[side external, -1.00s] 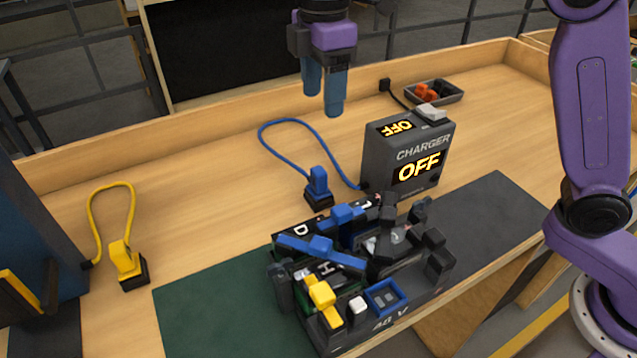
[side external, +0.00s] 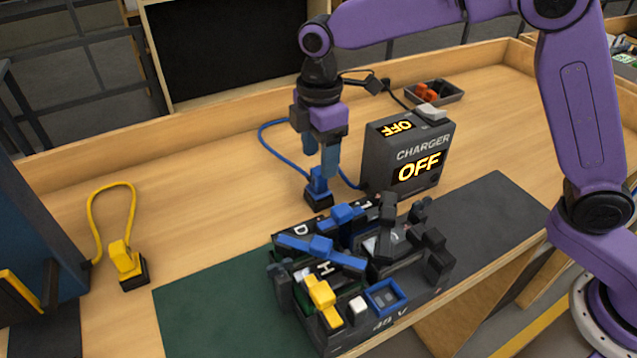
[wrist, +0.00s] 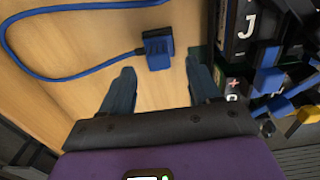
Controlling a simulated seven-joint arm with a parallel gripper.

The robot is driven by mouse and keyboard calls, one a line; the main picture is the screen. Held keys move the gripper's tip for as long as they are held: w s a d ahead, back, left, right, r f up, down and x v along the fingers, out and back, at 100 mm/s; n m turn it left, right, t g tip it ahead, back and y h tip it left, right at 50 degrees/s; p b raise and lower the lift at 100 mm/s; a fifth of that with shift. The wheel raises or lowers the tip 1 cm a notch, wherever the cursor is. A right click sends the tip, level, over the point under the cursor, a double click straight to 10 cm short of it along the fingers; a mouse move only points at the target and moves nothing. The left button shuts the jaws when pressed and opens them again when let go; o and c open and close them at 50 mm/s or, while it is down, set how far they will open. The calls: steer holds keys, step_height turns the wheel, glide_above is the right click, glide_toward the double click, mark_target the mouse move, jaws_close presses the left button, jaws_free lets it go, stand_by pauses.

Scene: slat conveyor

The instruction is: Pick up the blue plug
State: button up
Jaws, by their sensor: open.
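The blue plug (side external: 318,186) stands upright in a black base on the wooden bench, left of the charger. Its blue cable runs in a loop behind it to the charger (side external: 408,152), whose displays read OFF. My gripper (side external: 320,165) is open and points down at the plug, with its fingers at the height of the plug's top in the side view. In the wrist view the plug (wrist: 158,50) shows just beyond the fingertips of my gripper (wrist: 162,80), in line with the gap between them. I cannot tell whether a finger touches it.
A black battery unit (side external: 350,325) with blue, yellow and black parts stands close in front of the plug. A yellow plug (side external: 124,258) with a looped cable stands at the left. A dark tray (side external: 437,92) lies behind the charger. Bare wood lies left of the blue plug.

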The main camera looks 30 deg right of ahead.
mark_target(319, 170)
steer(key=shift+w+f, duration=0.1)
steer(key=shift+f, duration=2.5)
steer(key=c, duration=1)
